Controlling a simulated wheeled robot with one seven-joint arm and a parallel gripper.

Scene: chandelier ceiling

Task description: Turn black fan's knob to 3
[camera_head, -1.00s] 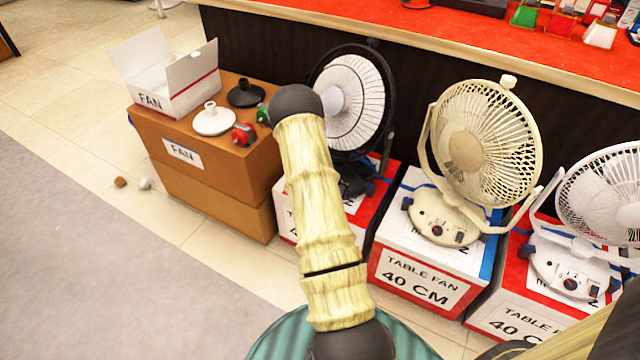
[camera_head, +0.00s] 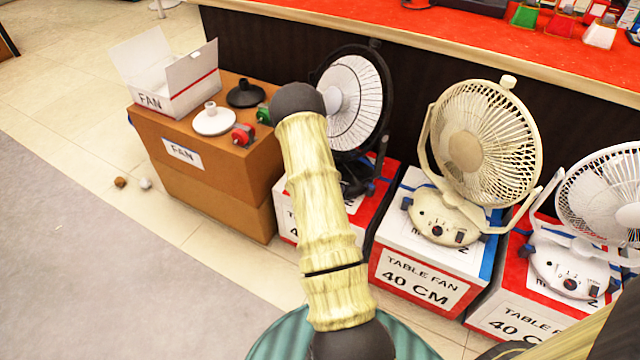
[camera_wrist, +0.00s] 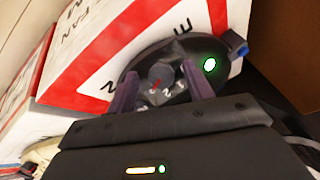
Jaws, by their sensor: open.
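The black fan (camera_head: 385,80) stands on a red and white box behind my arm in the head view. Its base shows in the wrist view as a dark oval panel (camera_wrist: 190,48) with a round grey knob (camera_wrist: 160,72), a small red mark and pale digits beside the knob. The digits are partly hidden, so I cannot tell the setting. A green light (camera_wrist: 209,65) glows on the panel. My gripper (camera_wrist: 159,76) is open, with one finger on each side of the knob. I cannot tell whether the fingers touch it. The head view hides my gripper and the knob behind my arm.
A cream fan (camera_head: 487,140) and a white fan (camera_head: 605,190) stand on boxes to the right. A brown carton (camera_head: 205,175) with an open white box (camera_head: 172,85) and loose parts is left. The red counter (camera_head: 440,30) runs behind. Floor at left is mostly clear.

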